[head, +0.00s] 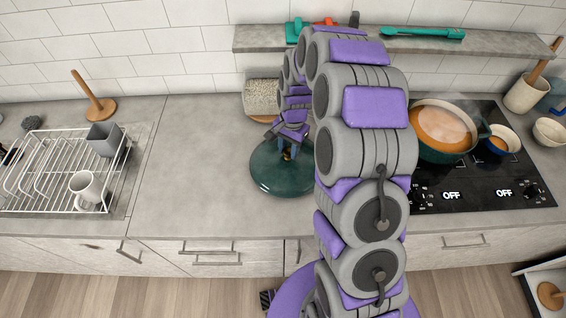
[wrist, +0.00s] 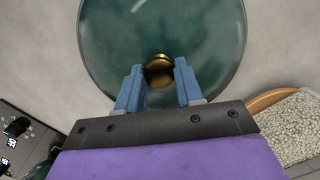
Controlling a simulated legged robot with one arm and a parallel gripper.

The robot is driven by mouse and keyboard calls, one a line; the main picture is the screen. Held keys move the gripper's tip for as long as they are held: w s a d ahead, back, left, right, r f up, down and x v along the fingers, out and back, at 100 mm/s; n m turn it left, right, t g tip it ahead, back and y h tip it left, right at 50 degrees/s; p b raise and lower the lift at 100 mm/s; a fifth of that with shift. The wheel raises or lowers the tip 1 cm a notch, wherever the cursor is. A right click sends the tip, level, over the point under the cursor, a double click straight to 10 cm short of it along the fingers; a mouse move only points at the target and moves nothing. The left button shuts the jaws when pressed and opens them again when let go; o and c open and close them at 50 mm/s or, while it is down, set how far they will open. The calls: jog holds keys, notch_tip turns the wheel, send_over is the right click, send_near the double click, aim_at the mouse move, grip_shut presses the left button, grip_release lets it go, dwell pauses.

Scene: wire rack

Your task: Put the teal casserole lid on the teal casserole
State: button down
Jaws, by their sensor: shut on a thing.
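The teal casserole lid (head: 268,175) is at the middle of the counter in the head view, left of my arm. In the wrist view the lid (wrist: 110,45) fills the upper middle, with a round brass knob (wrist: 158,70). My gripper (wrist: 159,68) has its two blue fingers on either side of the knob and is shut on it. In the head view my gripper (head: 287,153) is over the lid. The teal casserole (head: 444,150) stands uncovered on the stove at the right, with orange soup (head: 440,126) inside. My arm hides part of its left side.
A smaller blue pot (head: 497,147) sits on the stove right of the casserole. A wire dish rack (head: 40,180) with a mug (head: 87,187) and a grey cup (head: 103,139) is at left. A shelf (head: 440,45) runs above the counter. Counter left of the lid is clear.

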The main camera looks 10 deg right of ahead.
jog(key=shift+r+p, duration=0.4)
jog(key=shift+r, duration=0.7)
jog(key=shift+r+p, duration=0.85)
jog(key=shift+r, duration=1.6)
jog(key=shift+f, duration=0.1)
